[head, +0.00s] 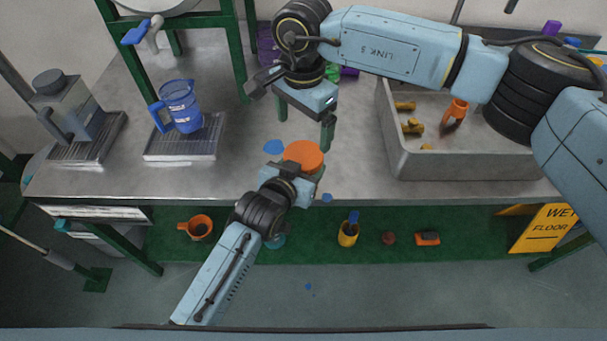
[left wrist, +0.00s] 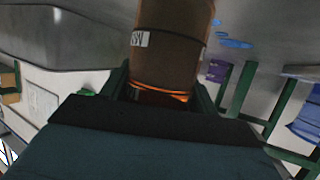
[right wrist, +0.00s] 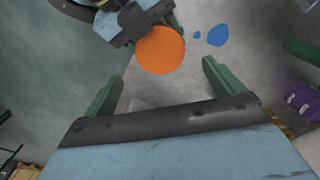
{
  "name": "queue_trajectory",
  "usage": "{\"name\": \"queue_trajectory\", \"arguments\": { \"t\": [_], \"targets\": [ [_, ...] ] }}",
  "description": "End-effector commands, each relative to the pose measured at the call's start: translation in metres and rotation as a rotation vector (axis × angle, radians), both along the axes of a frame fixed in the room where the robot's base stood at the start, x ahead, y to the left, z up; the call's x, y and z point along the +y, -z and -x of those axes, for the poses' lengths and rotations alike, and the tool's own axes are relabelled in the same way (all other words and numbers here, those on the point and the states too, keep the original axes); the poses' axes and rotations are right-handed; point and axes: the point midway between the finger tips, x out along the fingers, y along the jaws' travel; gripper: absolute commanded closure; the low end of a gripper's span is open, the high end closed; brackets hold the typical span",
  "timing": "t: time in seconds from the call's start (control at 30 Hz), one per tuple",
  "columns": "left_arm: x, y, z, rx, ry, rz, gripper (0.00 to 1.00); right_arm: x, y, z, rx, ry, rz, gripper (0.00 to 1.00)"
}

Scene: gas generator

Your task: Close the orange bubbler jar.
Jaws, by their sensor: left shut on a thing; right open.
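The bubbler jar shows from above as a flat round orange top (head: 303,155) near the front edge of the metal table. My left gripper (head: 296,172) is shut on the jar from the front. In the left wrist view the jar's brownish body (left wrist: 170,45) with a white label stands between my left fingers. An orange band shows low on it. I cannot tell how tightly the top sits. My right gripper (head: 305,122) is open and empty, pointing down just behind the top. In the right wrist view the orange top (right wrist: 160,50) lies beyond the open fingers, apart from them.
Blue liquid spots (head: 274,147) lie beside the jar. A blue pitcher (head: 181,106) stands on a drip tray at left, beneath a green frame (head: 244,60). A grey basin (head: 450,168) with brass fittings and an orange item is at right. Purple things (head: 268,45) stand behind my right gripper.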

Motion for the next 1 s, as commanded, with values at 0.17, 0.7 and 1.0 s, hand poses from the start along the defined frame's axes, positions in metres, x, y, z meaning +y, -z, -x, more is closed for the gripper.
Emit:
{"name": "queue_trajectory", "arguments": {
  "t": [0.17, 0.7, 1.0],
  "targets": [
    [0.000, 0.001, 0.000, 0.003, 0.000, -0.001, 1.00, -0.001, -0.004, 0.000, -0.001, 0.001, 0.001, 0.06],
    [0.000, 0.001, 0.000, 0.002, 0.000, -0.001, 1.00, -0.001, 0.039, 0.000, 0.003, 0.002, 0.001, 0.06],
    [0.000, 0.001, 0.000, 0.002, 0.000, -0.001, 1.00, -0.001, 0.073, 0.000, 0.000, 0.001, 0.001, 0.06]
  ]
}}
